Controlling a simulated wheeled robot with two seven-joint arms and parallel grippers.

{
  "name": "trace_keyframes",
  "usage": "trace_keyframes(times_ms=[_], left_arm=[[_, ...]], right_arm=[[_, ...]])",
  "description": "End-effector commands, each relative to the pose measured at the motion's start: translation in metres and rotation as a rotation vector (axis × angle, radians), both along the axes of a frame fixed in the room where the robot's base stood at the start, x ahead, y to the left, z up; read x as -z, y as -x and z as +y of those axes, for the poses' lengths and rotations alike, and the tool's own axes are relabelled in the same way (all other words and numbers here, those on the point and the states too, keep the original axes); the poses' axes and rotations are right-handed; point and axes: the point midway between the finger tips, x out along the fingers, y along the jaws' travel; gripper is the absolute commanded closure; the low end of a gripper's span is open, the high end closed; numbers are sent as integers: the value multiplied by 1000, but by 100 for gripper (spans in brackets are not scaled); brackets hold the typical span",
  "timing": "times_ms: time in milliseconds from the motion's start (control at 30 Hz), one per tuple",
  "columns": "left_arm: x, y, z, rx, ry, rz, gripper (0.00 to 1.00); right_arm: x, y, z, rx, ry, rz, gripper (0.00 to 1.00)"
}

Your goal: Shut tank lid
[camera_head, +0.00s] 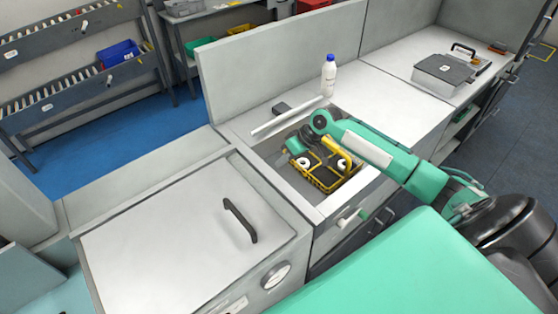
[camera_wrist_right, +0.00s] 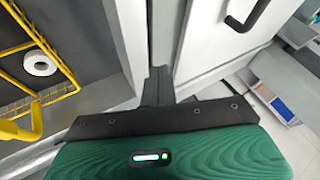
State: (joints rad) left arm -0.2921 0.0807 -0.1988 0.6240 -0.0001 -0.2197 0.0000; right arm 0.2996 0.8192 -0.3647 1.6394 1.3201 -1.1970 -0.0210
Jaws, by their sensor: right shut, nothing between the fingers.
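An open tank (camera_head: 280,158) is sunk in the middle of the counter. A yellow wire basket (camera_head: 318,182) with white ring-shaped items sits inside it, and part of it shows in the right wrist view (camera_wrist_right: 22,50). Left of it is a wide pale lid (camera_head: 180,235), lying flat and closed over its tank, with a black handle (camera_head: 240,220). This handle appears at the top of the right wrist view (camera_wrist_right: 246,15). My right gripper (camera_wrist_right: 157,84) is shut and empty, above the edge between the open tank and the pale lid. My left gripper is not in view.
A white bottle (camera_head: 328,76) stands behind the open tank, near a white bar (camera_head: 287,118) on the counter. A grey handled box (camera_head: 445,70) is at the far right. A round gauge (camera_head: 275,276) is on the front of the left tank.

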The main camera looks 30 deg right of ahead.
Motion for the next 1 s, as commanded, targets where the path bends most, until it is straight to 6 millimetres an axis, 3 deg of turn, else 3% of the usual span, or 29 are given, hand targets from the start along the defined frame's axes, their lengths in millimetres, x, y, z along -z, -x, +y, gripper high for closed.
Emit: trace_keyframes(times_ms=[200, 367, 600, 1000], left_arm=[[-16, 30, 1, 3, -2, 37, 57], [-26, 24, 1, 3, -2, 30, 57], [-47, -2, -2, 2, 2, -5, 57], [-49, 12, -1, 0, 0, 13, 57]], right_arm=[[32, -15, 25, 2, -5, 1, 100], [58, -24, 41, 2, -4, 1, 100], [58, -20, 70, 2, -2, -1, 100], [62, -18, 79, 2, -1, -2, 100]])
